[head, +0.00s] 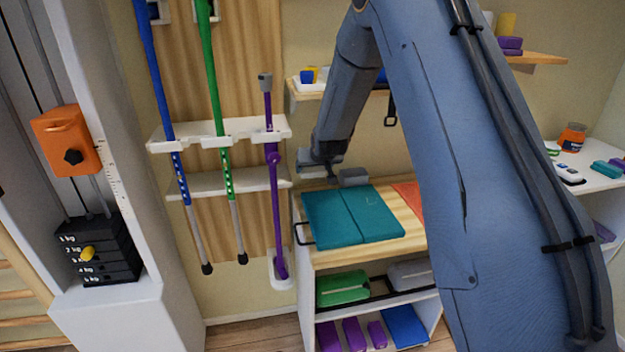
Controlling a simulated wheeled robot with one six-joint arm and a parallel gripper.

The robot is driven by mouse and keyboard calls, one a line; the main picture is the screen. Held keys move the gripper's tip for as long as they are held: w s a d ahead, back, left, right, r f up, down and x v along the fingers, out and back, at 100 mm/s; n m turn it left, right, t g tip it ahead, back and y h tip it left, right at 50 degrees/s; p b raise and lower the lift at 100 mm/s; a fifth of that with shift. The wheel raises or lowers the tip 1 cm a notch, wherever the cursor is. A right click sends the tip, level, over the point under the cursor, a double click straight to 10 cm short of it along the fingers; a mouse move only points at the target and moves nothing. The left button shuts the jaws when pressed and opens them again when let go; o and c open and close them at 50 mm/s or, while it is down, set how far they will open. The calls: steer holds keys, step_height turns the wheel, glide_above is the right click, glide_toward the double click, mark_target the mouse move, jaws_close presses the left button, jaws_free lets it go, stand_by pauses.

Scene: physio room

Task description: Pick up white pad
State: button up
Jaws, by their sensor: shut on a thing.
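My gripper (345,177) is at the back edge of the low cabinet's wooden top, just behind a folded teal pad. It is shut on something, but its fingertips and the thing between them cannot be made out. The teal pad (340,218) lies flat on the left of the wooden top, with a seam between its two halves. I cannot pick out a white pad with certainty. A pale grey-white item (410,273) lies on the shelf below, partly hidden by my arm.
An orange item (410,195) lies beside the teal pad. Lower shelves hold a green case (343,287), purple blocks (354,334) and a blue item (404,326). Crutches and a purple cane (276,200) hang at left. A wall shelf (320,92) is above; a side shelf (590,165) stands at right.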

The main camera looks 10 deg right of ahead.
steer(key=s+b, duration=0.2)
steer(key=s, duration=1.4)
steer(key=shift+s+b, duration=0.1)
steer(key=shift+b, duration=0.2)
steer(key=shift+s+r+g, duration=0.3)
steer(key=shift+s+g, duration=0.25)
steer(key=shift+s, duration=0.2)
steer(key=shift+s+r+g, duration=0.25)
steer(key=shift+s+g, duration=0.35)
steer(key=shift+s, duration=0.2)
steer(key=shift+s+r+g, duration=0.3)
steer(key=shift+s+g, duration=0.25)
steer(key=shift+s, duration=0.2)
